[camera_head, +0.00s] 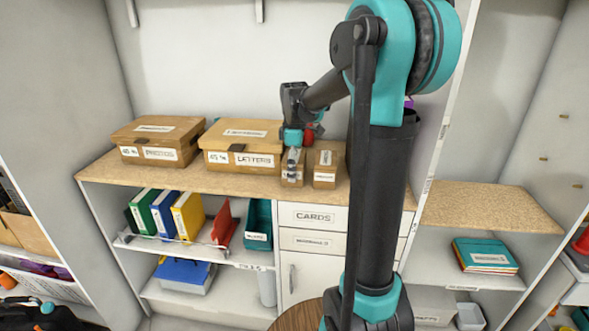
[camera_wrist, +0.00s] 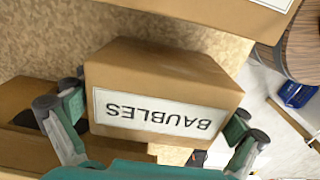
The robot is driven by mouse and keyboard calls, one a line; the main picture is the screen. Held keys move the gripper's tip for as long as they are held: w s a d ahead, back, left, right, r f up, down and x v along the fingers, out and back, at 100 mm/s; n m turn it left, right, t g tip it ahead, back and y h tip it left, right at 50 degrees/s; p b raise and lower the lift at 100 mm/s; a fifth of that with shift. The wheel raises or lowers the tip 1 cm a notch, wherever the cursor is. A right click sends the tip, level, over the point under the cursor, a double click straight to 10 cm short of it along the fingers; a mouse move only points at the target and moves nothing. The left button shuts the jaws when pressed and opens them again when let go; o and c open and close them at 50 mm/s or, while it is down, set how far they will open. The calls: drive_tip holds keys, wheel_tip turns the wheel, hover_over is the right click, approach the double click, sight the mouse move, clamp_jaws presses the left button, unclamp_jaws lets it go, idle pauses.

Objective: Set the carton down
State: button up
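The carton (camera_wrist: 165,95) is a small brown cardboard box with a white BAUBLES label, which reads upside down in the wrist view. It also shows in the head view (camera_head: 292,174), under my gripper, close over the wooden worktop (camera_head: 330,202). My gripper (camera_wrist: 155,130) has one finger on each side of the carton, seemingly against its sides. The fingers partly cover the carton in the head view. I cannot tell whether its underside touches the worktop.
A similar small carton (camera_head: 325,168) stands just right of it. The LETTERS box (camera_head: 258,160) is close on the left, with the PHOTOS box (camera_head: 157,153) further left. Bare worktop lies in front. Shelves below hold binders (camera_head: 186,215) and a teal bin (camera_head: 257,222).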

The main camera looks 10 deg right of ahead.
drive_tip(key=shift+r, duration=0.1)
wheel_tip(320, 180, up, 12)
drive_tip(key=shift+r, duration=0.1)
idle(0.6)
